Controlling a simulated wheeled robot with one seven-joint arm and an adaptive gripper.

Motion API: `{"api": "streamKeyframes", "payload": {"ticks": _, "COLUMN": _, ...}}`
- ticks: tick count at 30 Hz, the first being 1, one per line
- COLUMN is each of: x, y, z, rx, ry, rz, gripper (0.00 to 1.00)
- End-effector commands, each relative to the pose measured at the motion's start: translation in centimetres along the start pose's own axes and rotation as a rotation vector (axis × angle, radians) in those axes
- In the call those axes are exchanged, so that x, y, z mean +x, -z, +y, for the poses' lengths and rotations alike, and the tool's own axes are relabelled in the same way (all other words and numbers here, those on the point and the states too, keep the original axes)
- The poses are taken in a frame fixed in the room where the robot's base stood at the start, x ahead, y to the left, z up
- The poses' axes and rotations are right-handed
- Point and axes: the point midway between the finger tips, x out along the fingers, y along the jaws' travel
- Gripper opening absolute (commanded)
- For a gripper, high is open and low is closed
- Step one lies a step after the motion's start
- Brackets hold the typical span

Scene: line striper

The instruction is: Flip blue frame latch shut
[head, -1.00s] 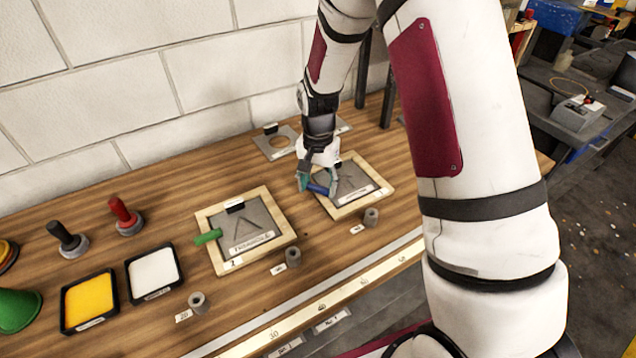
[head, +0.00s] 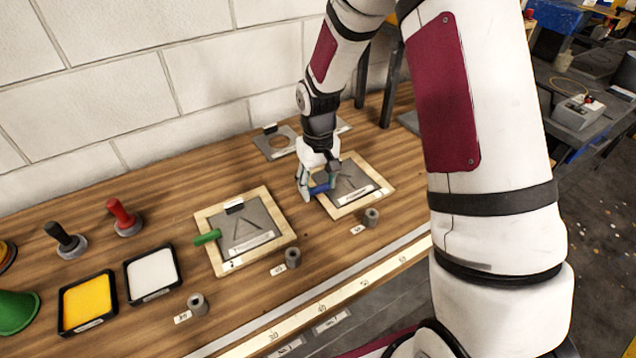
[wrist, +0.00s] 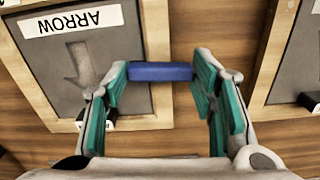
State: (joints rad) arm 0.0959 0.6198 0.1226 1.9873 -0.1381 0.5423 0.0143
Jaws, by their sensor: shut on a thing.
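The blue latch (head: 321,188) is a short blue bar at the left edge of the right-hand wooden frame (head: 377,196). In the wrist view the blue latch (wrist: 160,72) lies crosswise over a wooden frame edge, beside the grey ARROW plate (wrist: 40,60). My gripper (head: 317,190) is at that edge, pointing down. In the wrist view my gripper (wrist: 160,80) is shut on the latch, one teal-padded finger at each end. How far the latch has turned, and its pivot, I cannot tell.
A left wooden frame (head: 279,243) holds a TRIANGLE plate and has a green latch (head: 207,237). Several grey cylinders, such as one (head: 371,217), stand along the bench front. A plate with a round hole (head: 273,142) lies behind. Yellow (head: 88,302) and white (head: 153,272) trays are at left.

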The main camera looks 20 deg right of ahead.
Motion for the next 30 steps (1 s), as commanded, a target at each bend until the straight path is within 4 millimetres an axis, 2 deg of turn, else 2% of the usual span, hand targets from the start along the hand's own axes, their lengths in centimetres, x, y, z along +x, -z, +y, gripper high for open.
{"api": "streamKeyframes", "payload": {"ticks": 9, "x": 0.01, "y": 0.01, "z": 0.02, "rx": -0.092, "ry": 0.000, "rz": 0.000, "gripper": 0.24}}
{"api": "streamKeyframes", "payload": {"ticks": 23, "x": 0.01, "y": 0.01, "z": 0.00, "rx": -0.106, "ry": 0.000, "rz": 0.000, "gripper": 0.24}}
{"api": "streamKeyframes", "payload": {"ticks": 24, "x": 0.02, "y": 0.01, "z": 0.00, "rx": -0.106, "ry": 0.000, "rz": 0.000, "gripper": 0.56}}
{"api": "streamKeyframes", "payload": {"ticks": 26, "x": 0.02, "y": 0.00, "z": 0.00, "rx": -0.106, "ry": 0.000, "rz": 0.000, "gripper": 0.70}}
{"api": "streamKeyframes", "payload": {"ticks": 30, "x": 0.01, "y": 0.00, "z": 0.00, "rx": -0.105, "ry": 0.000, "rz": 0.000, "gripper": 0.72}}
